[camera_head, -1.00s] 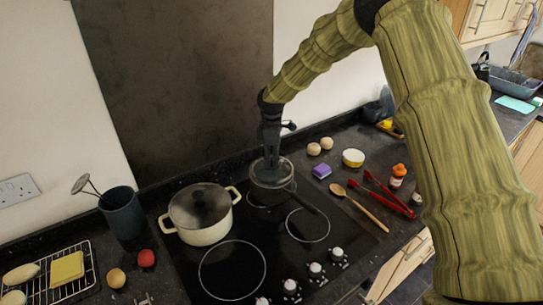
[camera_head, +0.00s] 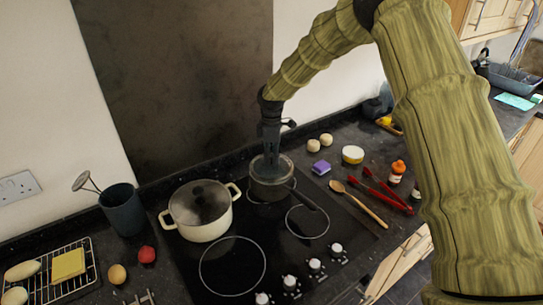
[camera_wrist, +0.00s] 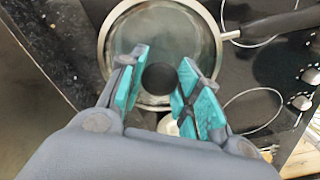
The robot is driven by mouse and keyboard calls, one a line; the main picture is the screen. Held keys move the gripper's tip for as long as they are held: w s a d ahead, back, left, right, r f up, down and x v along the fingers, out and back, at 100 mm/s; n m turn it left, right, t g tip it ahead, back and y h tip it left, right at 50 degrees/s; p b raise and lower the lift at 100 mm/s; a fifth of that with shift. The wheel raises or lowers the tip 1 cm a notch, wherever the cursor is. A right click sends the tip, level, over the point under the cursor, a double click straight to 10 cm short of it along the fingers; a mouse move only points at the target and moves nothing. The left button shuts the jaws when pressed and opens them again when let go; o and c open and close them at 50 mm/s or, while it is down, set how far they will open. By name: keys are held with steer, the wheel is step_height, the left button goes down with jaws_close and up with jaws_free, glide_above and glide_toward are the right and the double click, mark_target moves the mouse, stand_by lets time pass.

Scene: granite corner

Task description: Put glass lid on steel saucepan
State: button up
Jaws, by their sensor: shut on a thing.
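The steel saucepan (camera_head: 268,192) stands on the rear right ring of the hob, its dark handle pointing toward the front right. The round glass lid (camera_wrist: 148,30) lies over the pan's mouth, roughly centred in the wrist view. Whether its rim is fully seated all round is hard to tell. My gripper (camera_wrist: 160,80) points down over the lid, its teal fingers shut on the lid's black knob (camera_wrist: 158,78). In the head view my gripper (camera_head: 271,158) is upright above the pan and partly hides the lid.
A cream pot (camera_head: 205,228) with its own lid stands left of the saucepan. A purple sponge (camera_head: 321,167), a wooden spoon (camera_head: 362,205) and red tongs (camera_head: 388,193) lie to the right. A dark wall panel (camera_head: 180,80) rises behind the hob. The front rings are clear.

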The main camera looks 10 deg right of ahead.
steer(key=shift+w+f, duration=0.2)
steer(key=shift+f, duration=0.45)
stand_by(0.8)
steer(key=o, duration=1.2)
steer(key=shift+o, duration=0.4)
steer(key=o, duration=0.5)
steer(key=shift+c, duration=0.2)
steer(key=shift+r+p, duration=2)
steer(key=shift+r, duration=1.5)
